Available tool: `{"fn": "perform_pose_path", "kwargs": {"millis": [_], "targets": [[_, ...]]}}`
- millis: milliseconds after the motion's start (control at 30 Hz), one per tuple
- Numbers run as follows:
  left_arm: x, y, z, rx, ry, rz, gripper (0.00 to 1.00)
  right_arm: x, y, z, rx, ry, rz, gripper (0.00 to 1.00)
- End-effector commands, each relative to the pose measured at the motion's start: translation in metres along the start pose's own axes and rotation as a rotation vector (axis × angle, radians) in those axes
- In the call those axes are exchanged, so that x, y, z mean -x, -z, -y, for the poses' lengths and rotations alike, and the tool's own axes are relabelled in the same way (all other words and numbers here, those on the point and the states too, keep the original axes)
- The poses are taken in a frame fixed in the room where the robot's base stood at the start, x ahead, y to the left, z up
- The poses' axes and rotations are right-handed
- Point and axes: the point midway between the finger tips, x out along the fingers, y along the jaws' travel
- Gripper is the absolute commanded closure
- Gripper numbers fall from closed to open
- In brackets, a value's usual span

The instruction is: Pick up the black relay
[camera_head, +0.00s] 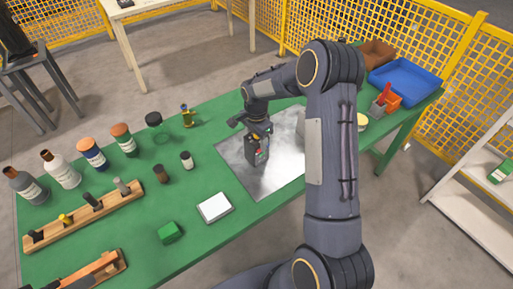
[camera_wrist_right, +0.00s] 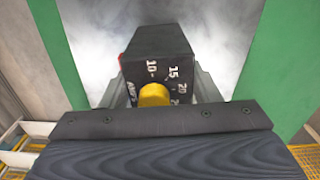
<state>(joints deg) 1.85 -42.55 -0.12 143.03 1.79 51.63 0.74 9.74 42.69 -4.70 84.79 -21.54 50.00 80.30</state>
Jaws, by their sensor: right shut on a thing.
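The black relay (camera_wrist_right: 158,48) is a dark box with white numbers and a yellow knob on its face, close up in the right wrist view. In the head view the relay (camera_head: 257,155) is at the left part of a shiny metal plate (camera_head: 235,165) on the green table. My right gripper (camera_head: 259,134) is shut on it from above, with a finger on each side. I cannot tell whether the relay touches the plate. My left gripper is not in view.
Bottles (camera_head: 61,170) and a wooden rack (camera_head: 82,214) stand on the left of the green table (camera_head: 200,245). A white block (camera_head: 215,207) and a green block (camera_head: 170,233) lie in front. A blue tray (camera_head: 404,80) is at the far right. My right arm hides part of the table.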

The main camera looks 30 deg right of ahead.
Motion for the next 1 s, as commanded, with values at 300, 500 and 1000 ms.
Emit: {"fn": "perform_pose_path", "kwargs": {"millis": [300,500,1000], "targets": [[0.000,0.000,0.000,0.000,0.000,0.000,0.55,0.002,0.000,0.001,0.000,0.002,-0.001,0.93],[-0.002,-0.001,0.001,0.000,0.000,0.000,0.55,0.013,0.000,0.001,-0.001,0.004,-0.001,0.93],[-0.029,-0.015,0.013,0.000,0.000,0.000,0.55,0.101,-0.008,-0.079,-0.001,0.006,0.000,0.93]]}}
